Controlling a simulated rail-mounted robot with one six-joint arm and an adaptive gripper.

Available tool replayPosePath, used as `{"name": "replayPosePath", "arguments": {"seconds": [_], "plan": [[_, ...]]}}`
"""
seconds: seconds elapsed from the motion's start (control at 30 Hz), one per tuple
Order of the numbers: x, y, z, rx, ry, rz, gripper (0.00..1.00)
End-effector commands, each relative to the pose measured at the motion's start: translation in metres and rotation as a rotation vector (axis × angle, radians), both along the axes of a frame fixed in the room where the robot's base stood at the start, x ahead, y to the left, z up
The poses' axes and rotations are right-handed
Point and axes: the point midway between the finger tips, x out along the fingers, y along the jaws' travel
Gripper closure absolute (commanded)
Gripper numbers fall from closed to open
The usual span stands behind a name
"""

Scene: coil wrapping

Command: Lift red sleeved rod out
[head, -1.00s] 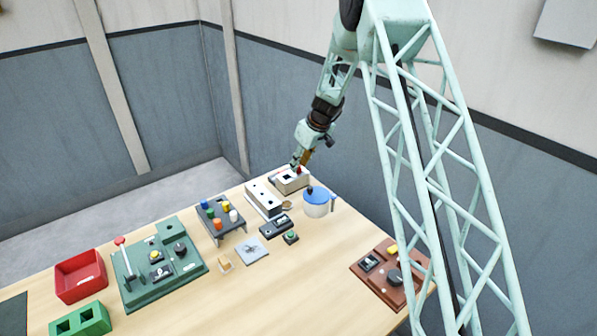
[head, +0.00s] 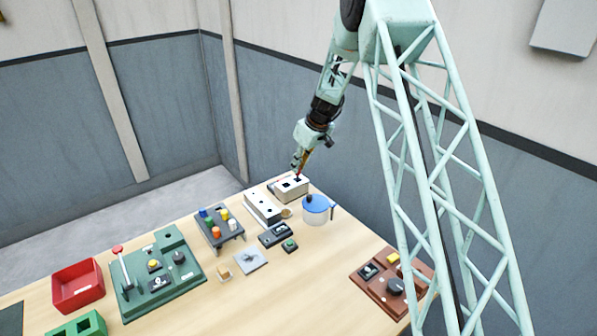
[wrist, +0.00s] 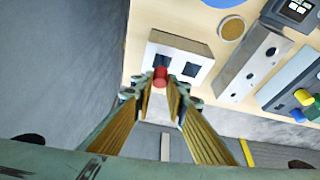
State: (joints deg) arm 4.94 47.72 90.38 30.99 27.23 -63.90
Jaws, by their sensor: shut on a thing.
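The red rod (wrist: 160,76) is between my gripper's fingertips (wrist: 168,86) in the wrist view, which are shut on it. It appears end on as a short red cylinder. In the head view my gripper (head: 298,166) is just above the white block (head: 283,190) at the table's far corner. The rod shows there as a small red spot (head: 297,172) over the block. The block has two dark square openings, both visible in the wrist view, where the rod's end partly overlaps the left one. The rod's lower end is hard to make out.
A long grey block with holes (head: 262,207) and a blue-lidded pot (head: 318,210) stand close by. A rack of coloured pegs (head: 218,230), a green panel with a lever (head: 160,275) and a red bin (head: 77,285) are farther left. The table's back edge is near the block.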

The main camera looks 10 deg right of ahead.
Motion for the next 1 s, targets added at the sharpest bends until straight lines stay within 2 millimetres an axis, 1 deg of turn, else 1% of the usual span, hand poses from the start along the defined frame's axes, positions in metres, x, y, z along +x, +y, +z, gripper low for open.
{"name": "replayPosePath", "arguments": {"seconds": [0.03, 0.2, 0.4, 0.5, 0.7, 1.0], "plan": [[0.001, 0.0, 0.008, 0.0, -0.003, 0.001, 0.96], [0.0, 0.0, 0.032, -0.001, -0.002, 0.001, 0.96], [0.0, 0.0, 0.055, 0.0, 0.0, 0.001, 0.96], [0.0, 0.0, 0.063, 0.0, -0.001, 0.0, 0.96], [0.0, 0.0, 0.069, 0.0, 0.0, 0.0, 0.96], [0.0, 0.0, 0.069, 0.0, 0.0, 0.0, 0.96]]}}
